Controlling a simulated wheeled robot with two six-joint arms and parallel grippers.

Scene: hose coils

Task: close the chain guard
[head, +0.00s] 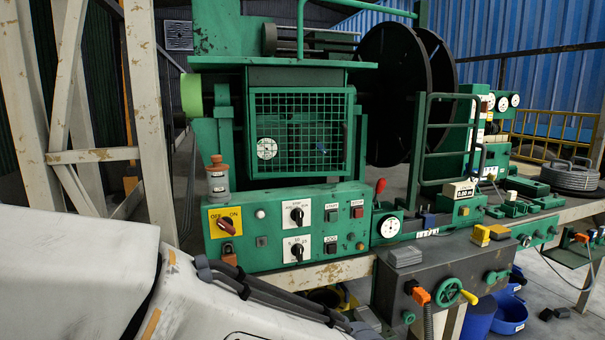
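A green wire-mesh guard (304,130) in a rectangular frame stands at the front of the green machine, above its control panel (290,228), in the middle of the head view. I take it to be the chain guard. Its right edge seems to stand a little out from the machine body, but I cannot tell whether it is latched. A round white dial and dark space show through the mesh. Neither of my grippers is in view. A white, scuffed arm link of mine with dark cables fills the lower left.
The control panel has a red rotary switch (229,227), knobs and buttons. A dark reel (390,95) and a green rail (425,150) stand to the right of the guard. A red-knobbed lever (380,187) sticks up below. A rusty white frame (153,120) stands at left.

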